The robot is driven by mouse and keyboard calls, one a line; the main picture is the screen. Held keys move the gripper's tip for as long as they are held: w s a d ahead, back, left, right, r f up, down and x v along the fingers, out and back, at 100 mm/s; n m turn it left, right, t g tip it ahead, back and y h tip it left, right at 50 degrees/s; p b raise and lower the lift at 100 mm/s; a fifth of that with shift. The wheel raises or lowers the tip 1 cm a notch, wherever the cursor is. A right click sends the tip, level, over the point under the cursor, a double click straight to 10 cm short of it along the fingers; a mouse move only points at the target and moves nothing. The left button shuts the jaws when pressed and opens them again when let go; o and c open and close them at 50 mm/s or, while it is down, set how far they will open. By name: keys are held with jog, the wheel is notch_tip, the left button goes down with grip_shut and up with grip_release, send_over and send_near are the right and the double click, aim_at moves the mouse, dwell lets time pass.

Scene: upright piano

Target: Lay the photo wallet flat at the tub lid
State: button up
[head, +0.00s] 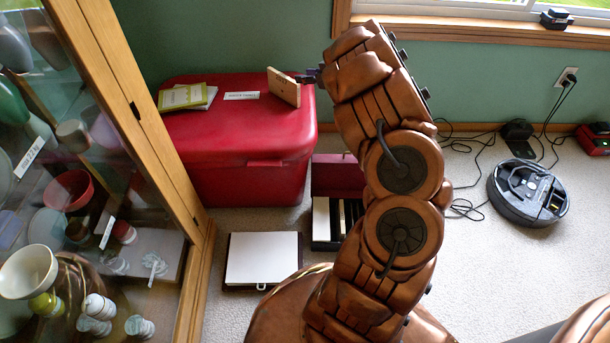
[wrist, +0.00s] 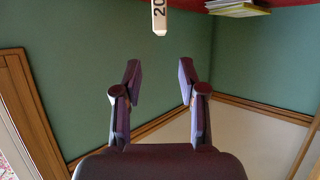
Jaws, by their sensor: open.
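A tan, block-like piece that looks like the photo wallet (head: 284,87) stands on edge, leaning a little, on the red tub lid (head: 215,122), near its right end. In the wrist view, the wallet's narrow edge (wrist: 159,18), printed with "20", shows at the top centre. My gripper (head: 308,76) is just right of the wallet in the head view, partly hidden by my arm. In the wrist view my gripper (wrist: 159,78) has its two fingers spread with nothing between them. The wallet lies beyond the fingertips, apart from them, lined up with the gap.
A green booklet stack (head: 187,96) and a white label strip (head: 241,95) lie on the lid, left of the wallet. A glass cabinet (head: 150,130) stands at left. An open case (head: 335,190) and white box (head: 262,259) sit on the floor; a robot vacuum (head: 528,191) is at right.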

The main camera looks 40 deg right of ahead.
jog(key=s+d+r+m+g+h, duration=0.1)
jog(key=d+r+h, duration=0.2)
jog(key=r+h, duration=0.15)
jog(key=d+r+m+g+h, duration=0.1)
jog(key=d+r+h, duration=0.15)
jog(key=r, duration=0.35)
jog(key=s+a+r+m+g+h, duration=0.3)
jog(key=s+r, duration=0.1)
jog(key=s, duration=0.4)
jog(key=s+a+f+n+g+y, duration=0.1)
jog(key=s+a+f+g+y, duration=0.1)
jog(key=s+a, duration=1)
jog(key=s+a+f+n+g+y, duration=0.1)
jog(key=s+a+f+g+y, duration=0.2)
jog(key=s+a, duration=1)
jog(key=s+a+f+n+g+y, duration=0.1)
jog(key=s+a+f+g+y, duration=0.2)
jog(key=s+a+g, duration=0.4)
jog(key=s+a, duration=0.5)
jog(key=a, duration=0.3)
jog(key=shift+s+f+n+y, duration=0.15)
jog(key=shift+s+n+y, duration=0.15)
